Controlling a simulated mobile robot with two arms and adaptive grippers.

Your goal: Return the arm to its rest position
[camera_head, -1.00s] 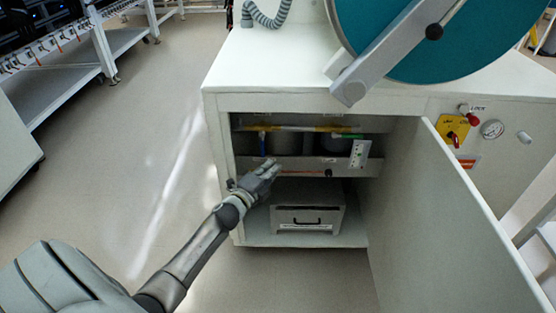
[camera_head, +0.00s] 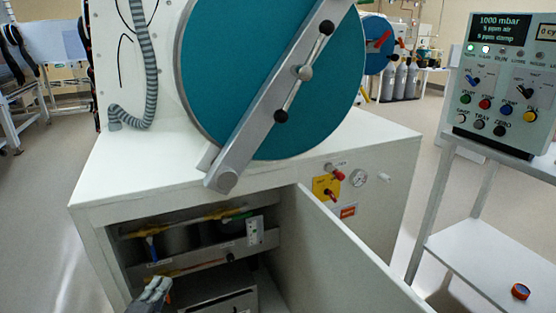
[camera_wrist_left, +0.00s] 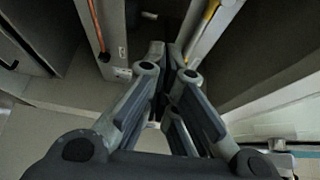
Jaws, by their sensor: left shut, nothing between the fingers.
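My left gripper (camera_head: 153,292) is at the bottom of the head view, in front of the open cabinet (camera_head: 90,232) under the glovebox antechamber. Its fingers are shut with nothing between them. In the left wrist view the closed fingertips (camera_wrist_left: 165,50) point at the cabinet's shelf front and pipes, and I cannot tell whether they touch anything. Most of my left arm is below the head view's edge. My right gripper is in neither view.
The cabinet door (camera_head: 335,255) stands open to the right. Inside are a yellow pipe (camera_head: 190,222) and a grey box (camera_head: 222,300). The teal antechamber door (camera_head: 240,60) is above. A control panel (camera_head: 508,75) and a white stand (camera_head: 480,250) are at right. Open floor lies left.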

